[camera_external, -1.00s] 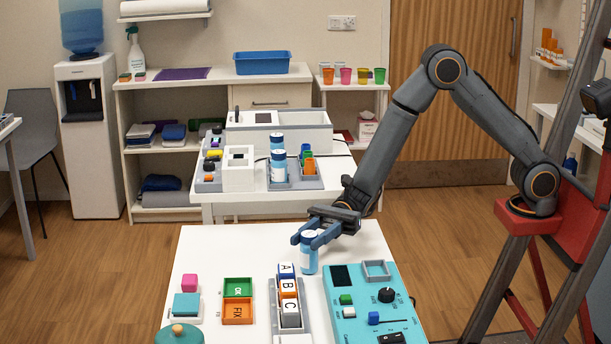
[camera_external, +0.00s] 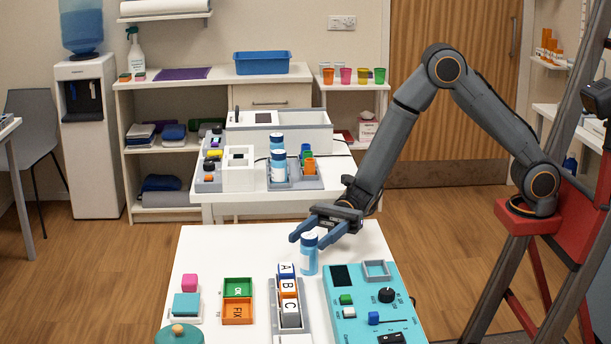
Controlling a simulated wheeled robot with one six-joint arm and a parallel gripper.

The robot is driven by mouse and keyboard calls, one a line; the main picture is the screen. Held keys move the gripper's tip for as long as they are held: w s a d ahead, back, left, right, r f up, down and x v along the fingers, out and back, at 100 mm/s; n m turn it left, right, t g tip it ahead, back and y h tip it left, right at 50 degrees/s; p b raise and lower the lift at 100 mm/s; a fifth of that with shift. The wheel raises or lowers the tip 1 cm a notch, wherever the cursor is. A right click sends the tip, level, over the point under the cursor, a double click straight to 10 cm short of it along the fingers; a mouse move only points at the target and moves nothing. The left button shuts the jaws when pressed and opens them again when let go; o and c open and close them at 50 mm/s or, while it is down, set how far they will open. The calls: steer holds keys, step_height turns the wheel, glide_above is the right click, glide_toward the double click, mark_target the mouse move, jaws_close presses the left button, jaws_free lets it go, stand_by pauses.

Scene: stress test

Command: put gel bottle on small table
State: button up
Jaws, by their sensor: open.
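A small blue bottle with a white label (camera_external: 309,257), which looks like the gel bottle, stands upright on the white small table (camera_external: 215,243) in front, near its back edge. My gripper (camera_external: 318,239) is open, its two blue-grey fingers just above and around the level of the bottle's cap. I cannot tell whether a finger touches the cap. Two similar blue bottles (camera_external: 278,165) stand on the white table behind, one in front of the other.
On the front table are a teal control panel (camera_external: 350,297), a rack of lettered blocks (camera_external: 288,292), green and orange trays (camera_external: 238,312), and pink and teal blocks (camera_external: 187,305). The table's back left is clear. The rear table holds a grey-white box (camera_external: 310,135).

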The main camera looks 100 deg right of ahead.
steer(key=v, duration=0.3)
steer(key=shift+s+d, duration=0.1)
steer(key=shift+d, duration=0.25)
step_height(320, 180, up, 7)
steer(key=s+a+f+n+g+h, duration=0.1)
steer(key=s+a+f+n+g, duration=0.2)
steer(key=s+n+g, duration=0.55)
steer(key=s+d+f+n+g+h, duration=0.1)
steer(key=s+d+f+n+h, duration=0.2)
steer(key=s, duration=0.4)
steer(key=s+d+f+n+g+h, duration=0.1)
steer(key=s+d+f+n+h, duration=0.2)
steer(key=s, duration=0.5)
steer(key=s+d+f+n+g+h, duration=0.1)
steer(key=s+d+f+n+h, duration=0.2)
steer(key=s+d, duration=0.3)
steer(key=shift+s+n+h, duration=0.3)
steer(key=shift+s+n, duration=0.35)
steer(key=shift+s, duration=0.15)
steer(key=shift+o, duration=0.5)
steer(key=s+d+n+h, duration=0.2)
steer(key=d+n+h, duration=0.2)
steer(key=d, duration=0.3)
steer(key=shift+s+d+f+n+t, duration=0.25)
steer(key=shift+n+t, duration=0.2)
steer(key=shift+n, duration=0.15)
steer(key=shift+r, duration=0.1)
